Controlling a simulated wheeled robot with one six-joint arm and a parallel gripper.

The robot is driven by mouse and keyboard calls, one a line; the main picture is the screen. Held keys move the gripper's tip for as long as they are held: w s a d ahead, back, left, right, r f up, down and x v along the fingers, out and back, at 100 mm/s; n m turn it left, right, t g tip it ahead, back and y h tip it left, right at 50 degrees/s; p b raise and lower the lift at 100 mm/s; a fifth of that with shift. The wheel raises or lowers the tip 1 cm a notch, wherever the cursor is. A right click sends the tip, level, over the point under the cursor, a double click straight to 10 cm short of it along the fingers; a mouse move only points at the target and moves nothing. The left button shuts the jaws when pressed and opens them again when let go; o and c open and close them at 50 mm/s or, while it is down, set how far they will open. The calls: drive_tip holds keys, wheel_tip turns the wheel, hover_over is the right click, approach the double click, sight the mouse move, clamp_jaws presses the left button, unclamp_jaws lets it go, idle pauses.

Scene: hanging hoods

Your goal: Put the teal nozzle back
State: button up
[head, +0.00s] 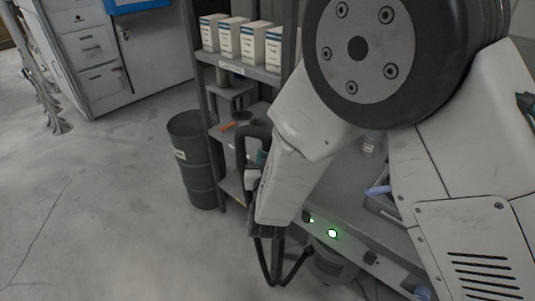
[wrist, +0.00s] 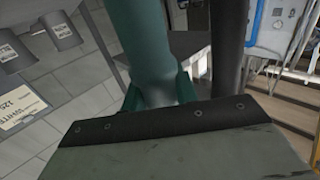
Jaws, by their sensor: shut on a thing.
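The teal nozzle (wrist: 152,45) fills the upper middle of the wrist view as a thick teal tube with a wider flared lower part. A small teal patch of it (head: 262,157) shows in the head view beside my gripper (head: 255,178). My gripper is shut on the nozzle; the fingertips are mostly hidden by the arm and by the dark-edged plate in the wrist view. I cannot make out the nozzle's holder in either view.
A grey shelf (head: 238,67) with several white-blue boxes (head: 229,40) stands behind the gripper. A dark drum (head: 190,165) stands to its left. The floor (head: 90,215) at left is clear.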

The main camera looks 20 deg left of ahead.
drive_tip(key=shift+f, duration=2.7)
drive_tip(key=o, duration=1.1)
drive_tip(key=shift+o, duration=0.2)
drive_tip(key=v, duration=0.7)
drive_tip(key=shift+s, duration=0.35)
drive_tip(key=shift+d, duration=0.1)
